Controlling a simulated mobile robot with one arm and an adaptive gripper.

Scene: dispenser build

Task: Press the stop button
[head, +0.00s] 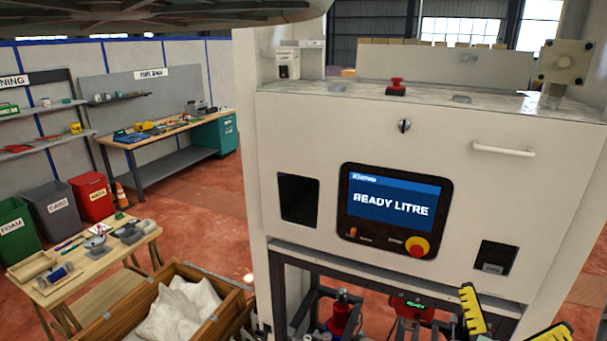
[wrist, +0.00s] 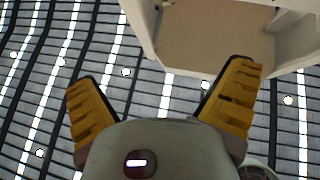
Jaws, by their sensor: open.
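A red round button on a yellow base (head: 417,247) sits at the lower right of the dark display panel (head: 396,211) on the front of the white dispenser. The screen reads "READY LITRE". A second red button (head: 397,86) stands on top of the dispenser. I cannot tell from labels which is the stop button. My gripper (head: 510,320) is at the lower right of the head view, below and right of the panel, apart from it. Its yellow fingers also show spread and empty in the wrist view (wrist: 163,75). Neither button shows clearly in the wrist view.
A handle (head: 503,150) and a key switch (head: 404,125) are on the dispenser front. A dark opening (head: 298,199) lies left of the panel and a small slot (head: 494,258) right of it. A wooden crate (head: 122,325) with white bags stands lower left.

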